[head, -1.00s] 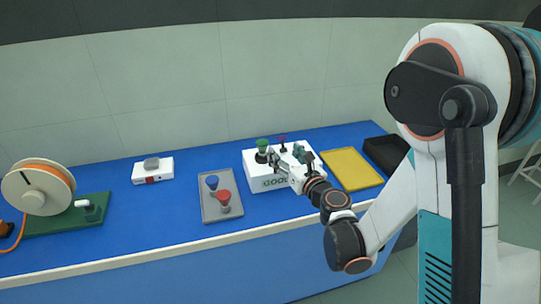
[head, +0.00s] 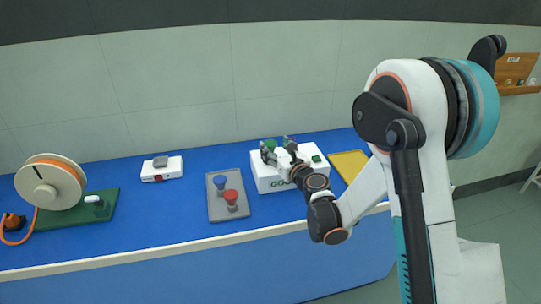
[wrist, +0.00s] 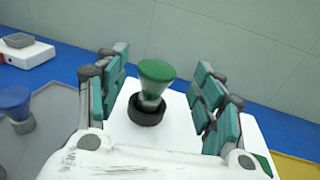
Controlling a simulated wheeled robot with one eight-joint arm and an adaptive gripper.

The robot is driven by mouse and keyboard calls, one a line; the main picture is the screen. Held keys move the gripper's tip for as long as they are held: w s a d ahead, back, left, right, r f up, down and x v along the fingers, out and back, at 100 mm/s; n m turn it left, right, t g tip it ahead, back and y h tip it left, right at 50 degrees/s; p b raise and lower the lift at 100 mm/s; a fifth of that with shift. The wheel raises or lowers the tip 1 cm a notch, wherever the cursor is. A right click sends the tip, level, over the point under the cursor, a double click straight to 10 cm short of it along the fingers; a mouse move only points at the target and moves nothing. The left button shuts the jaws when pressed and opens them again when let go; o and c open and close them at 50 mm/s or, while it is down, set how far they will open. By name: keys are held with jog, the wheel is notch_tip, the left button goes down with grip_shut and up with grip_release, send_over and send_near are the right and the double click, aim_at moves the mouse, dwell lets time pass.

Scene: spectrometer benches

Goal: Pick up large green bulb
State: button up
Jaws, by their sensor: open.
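The large green bulb (wrist: 156,72) flares at the top and stands upright in a dark round socket (wrist: 146,110) on the white box (wrist: 182,135). In the head view only its green top (head: 270,143) shows behind my gripper (head: 279,150). In the wrist view my gripper (wrist: 161,88) is open, with one teal-padded finger on each side of the bulb. Gaps show between the bulb and both fingers, so it is not held.
A grey tray (head: 215,213) with a blue bulb (head: 220,182) and a red bulb (head: 231,197) lies left of the white box. A yellow tray (head: 350,165) lies to its right. A small white device (head: 162,174) and an orange spool (head: 48,183) stand further left.

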aim_at(272, 144)
jog(key=x, duration=0.2)
jog(key=shift+w+a+f+b, duration=0.2)
jog(key=shift+w+a+b, duration=0.1)
jog(key=shift+b, duration=0.1)
jog(key=shift+w+a+r, duration=0.1)
jog(key=shift+w+a, duration=0.1)
jog(key=shift+w, duration=0.2)
jog(key=c, duration=1.3)
jog(key=shift+r, duration=0.15)
